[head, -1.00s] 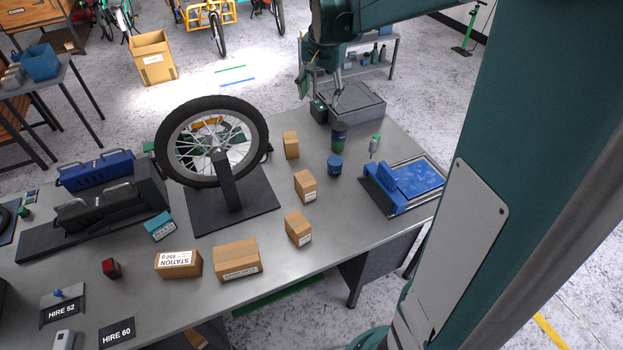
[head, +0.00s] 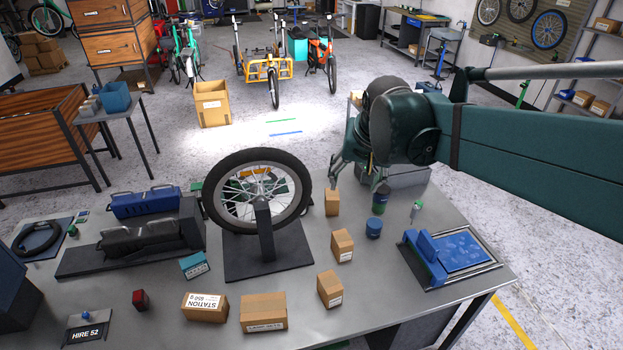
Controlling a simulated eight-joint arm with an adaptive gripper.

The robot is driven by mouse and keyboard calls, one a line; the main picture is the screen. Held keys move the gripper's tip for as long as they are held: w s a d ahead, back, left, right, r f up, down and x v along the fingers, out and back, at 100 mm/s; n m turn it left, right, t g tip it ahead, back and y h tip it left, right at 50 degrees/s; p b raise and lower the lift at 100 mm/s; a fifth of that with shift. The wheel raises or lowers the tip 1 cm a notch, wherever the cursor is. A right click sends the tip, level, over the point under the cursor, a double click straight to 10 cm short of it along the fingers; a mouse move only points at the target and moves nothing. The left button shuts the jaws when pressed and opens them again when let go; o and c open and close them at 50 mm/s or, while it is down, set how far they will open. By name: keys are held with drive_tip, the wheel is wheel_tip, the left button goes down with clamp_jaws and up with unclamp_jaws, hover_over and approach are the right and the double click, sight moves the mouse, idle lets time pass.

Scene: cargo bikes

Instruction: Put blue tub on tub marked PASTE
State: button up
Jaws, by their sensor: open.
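A short blue tub (head: 374,228) stands on the grey workbench, right of the wheel stand. Just behind it stands a taller dark tub (head: 379,204) with a green lower part. I cannot read a label on either, so I cannot tell which is marked PASTE. My gripper (head: 356,181) is open, with its fingers spread apart, behind and above these tubs. One finger is close to the top of the taller tub; I cannot tell whether it touches. Nothing shows between the fingers. The short blue tub is clear of the gripper.
A bicycle wheel (head: 258,191) on a black stand rises left of the gripper. Small cartons (head: 342,245) stand between the stand and the tubs. A blue device (head: 450,255) lies at the right, with a small green-topped bottle (head: 416,211) behind it. A grey case (head: 405,177) is at the back.

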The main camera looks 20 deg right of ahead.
drive_tip(key=s+a+f+n+t, duration=0.1)
drive_tip(key=s+a+f+n, duration=0.1)
drive_tip(key=s, duration=0.6)
drive_tip(key=s+a+f+n+t, duration=0.1)
drive_tip(key=s+a+f+n, duration=0.1)
drive_tip(key=s+a, duration=0.3)
drive_tip(key=s+n, duration=0.1)
drive_tip(key=s, duration=0.1)
drive_tip(key=shift+s+f+y, duration=0.2)
drive_tip(key=shift+s+y, duration=0.1)
drive_tip(key=shift+s, duration=0.05)
drive_tip(key=shift+f, duration=0.15)
